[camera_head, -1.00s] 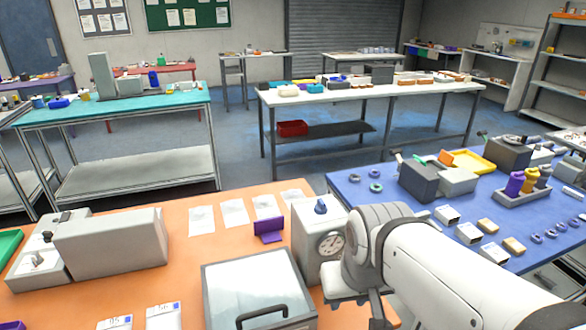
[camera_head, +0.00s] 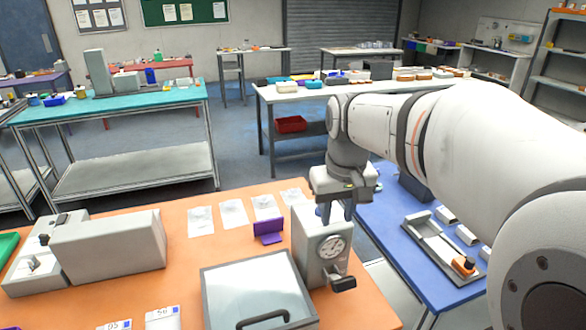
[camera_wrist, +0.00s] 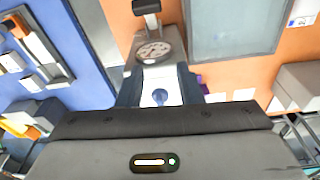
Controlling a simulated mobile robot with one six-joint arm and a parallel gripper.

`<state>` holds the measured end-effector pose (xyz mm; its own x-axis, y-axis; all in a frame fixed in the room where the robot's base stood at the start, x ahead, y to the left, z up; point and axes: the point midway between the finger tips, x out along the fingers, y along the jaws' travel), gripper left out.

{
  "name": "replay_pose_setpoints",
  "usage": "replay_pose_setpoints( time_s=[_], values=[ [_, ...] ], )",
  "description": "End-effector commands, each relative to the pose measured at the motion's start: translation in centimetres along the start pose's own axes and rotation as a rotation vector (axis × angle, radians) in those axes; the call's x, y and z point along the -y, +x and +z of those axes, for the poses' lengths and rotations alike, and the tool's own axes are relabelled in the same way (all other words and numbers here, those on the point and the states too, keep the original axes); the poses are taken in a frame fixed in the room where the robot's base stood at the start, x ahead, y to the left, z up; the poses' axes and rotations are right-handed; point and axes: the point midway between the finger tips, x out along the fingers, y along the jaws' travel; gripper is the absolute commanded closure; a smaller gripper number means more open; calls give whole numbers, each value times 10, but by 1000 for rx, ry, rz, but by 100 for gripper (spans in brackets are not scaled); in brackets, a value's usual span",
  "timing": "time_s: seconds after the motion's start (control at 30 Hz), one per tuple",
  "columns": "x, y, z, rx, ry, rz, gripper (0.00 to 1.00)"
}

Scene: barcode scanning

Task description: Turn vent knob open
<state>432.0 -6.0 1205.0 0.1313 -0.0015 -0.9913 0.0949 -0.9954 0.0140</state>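A grey box (camera_head: 307,240) with a round gauge (camera_head: 333,247) and a black handle (camera_head: 343,284) on its front stands on the orange table. The vent knob (camera_wrist: 160,97) is small and blue, on top of the box. My gripper (camera_head: 337,214) points down just over the box top and mostly hides the knob in the head view. In the wrist view my gripper (camera_wrist: 160,80) is open, one finger on each side of the knob, with gaps between. The gauge (camera_wrist: 153,51) and handle (camera_wrist: 146,6) show beyond the fingers.
A clear-lidded case (camera_head: 258,290) stands left of the box, with a purple holder (camera_head: 268,231) behind it. A grey machine (camera_head: 108,244) sits at the table's left. The blue table (camera_head: 385,225) lies to the right, across a narrow gap.

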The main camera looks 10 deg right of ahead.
Motion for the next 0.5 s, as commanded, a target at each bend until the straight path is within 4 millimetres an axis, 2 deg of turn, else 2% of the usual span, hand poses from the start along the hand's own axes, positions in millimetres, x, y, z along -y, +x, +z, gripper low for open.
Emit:
replay_pose_setpoints(
  time_s=[0.03, 0.2, 0.33, 0.5],
  values=[
    [-2, -3, -22, 22, -13, -2, 67],
    [-7, -8, -77, 82, -58, -11, 67],
    [-9, -6, -104, 112, -80, -17, 67],
    [-10, -4, -119, 130, -95, -20, 67]
  ],
)
